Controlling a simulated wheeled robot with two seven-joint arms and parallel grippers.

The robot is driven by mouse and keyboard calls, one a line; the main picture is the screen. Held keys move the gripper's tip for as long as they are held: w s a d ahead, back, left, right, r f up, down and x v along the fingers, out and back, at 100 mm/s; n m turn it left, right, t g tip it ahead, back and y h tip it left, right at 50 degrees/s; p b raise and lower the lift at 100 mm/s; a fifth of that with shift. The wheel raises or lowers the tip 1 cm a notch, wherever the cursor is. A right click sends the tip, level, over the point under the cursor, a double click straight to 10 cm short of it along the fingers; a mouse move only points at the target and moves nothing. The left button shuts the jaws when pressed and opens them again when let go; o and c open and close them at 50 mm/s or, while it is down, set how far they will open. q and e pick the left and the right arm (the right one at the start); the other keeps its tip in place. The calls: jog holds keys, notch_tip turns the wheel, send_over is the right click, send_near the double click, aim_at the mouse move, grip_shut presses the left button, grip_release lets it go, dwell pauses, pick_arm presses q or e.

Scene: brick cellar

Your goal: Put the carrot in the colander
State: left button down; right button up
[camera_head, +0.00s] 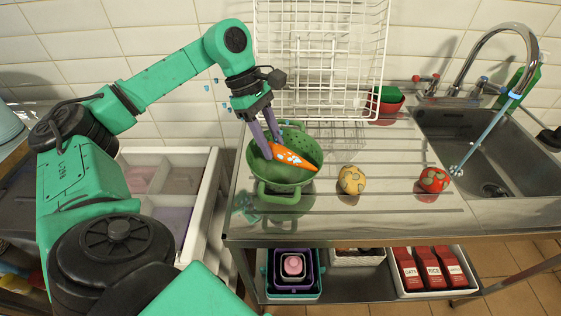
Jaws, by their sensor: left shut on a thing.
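The carrot (294,159) is orange with pale patches and lies slanted across the opening of the green colander (284,189). Its pointed end reaches the colander's right rim; I cannot tell whether it touches. The colander stands upright on the ribbed steel drainboard. My left gripper (268,150) comes down from above with its purple fingers shut on the carrot's thick end, over the colander's bowl. The fingertips are partly hidden by the carrot. My right gripper is not in view.
A yellow patterned ball-like item (351,180) and a red one (433,180) sit right of the colander. A white wire rack (318,60) stands behind. The sink (500,150) with its tap is at the right. An open white drawer (208,190) is at the left.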

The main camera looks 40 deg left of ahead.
pick_arm(q)
jog(key=shift+c, duration=1.8)
grip_release()
jog(key=p+v, duration=0.4)
jog(key=v, duration=1)
jog(key=shift+r+p, duration=0.3)
jog(key=shift+p, duration=0.1)
